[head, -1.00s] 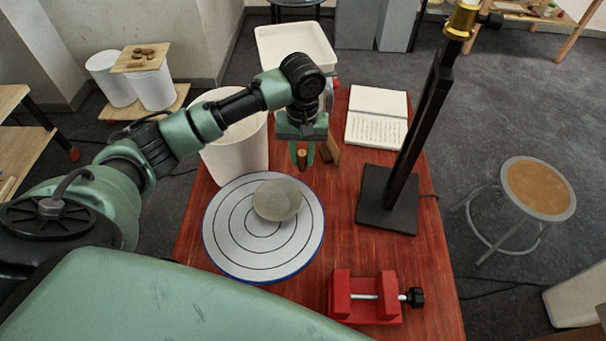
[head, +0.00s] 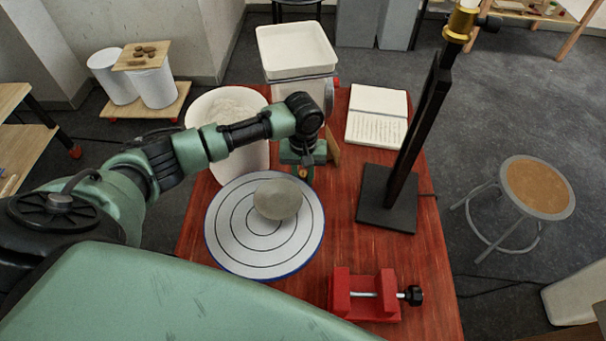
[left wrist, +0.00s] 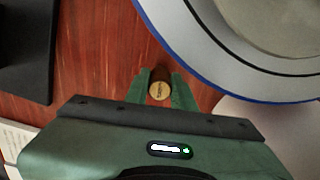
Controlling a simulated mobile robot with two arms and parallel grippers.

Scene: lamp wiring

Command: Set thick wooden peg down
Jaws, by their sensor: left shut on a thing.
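The thick wooden peg (left wrist: 159,88) shows end-on in the left wrist view, brown with a pale marked end. My left gripper (left wrist: 158,92) is shut on it, a green finger on each side. In the head view my left gripper (head: 305,175) points down over the red table, between the round turntable and the black stand. The peg is mostly hidden by the gripper there. I cannot tell whether its lower end touches the table. My right gripper is not in view.
A ringed turntable (head: 235,250) with a grey lump (head: 277,199) stands close by at the left. A black lamp stand (head: 387,215) is at the right. A white bucket (head: 225,165), scale (head: 315,90), open book (head: 376,128) and red vise (head: 365,310) surround the spot.

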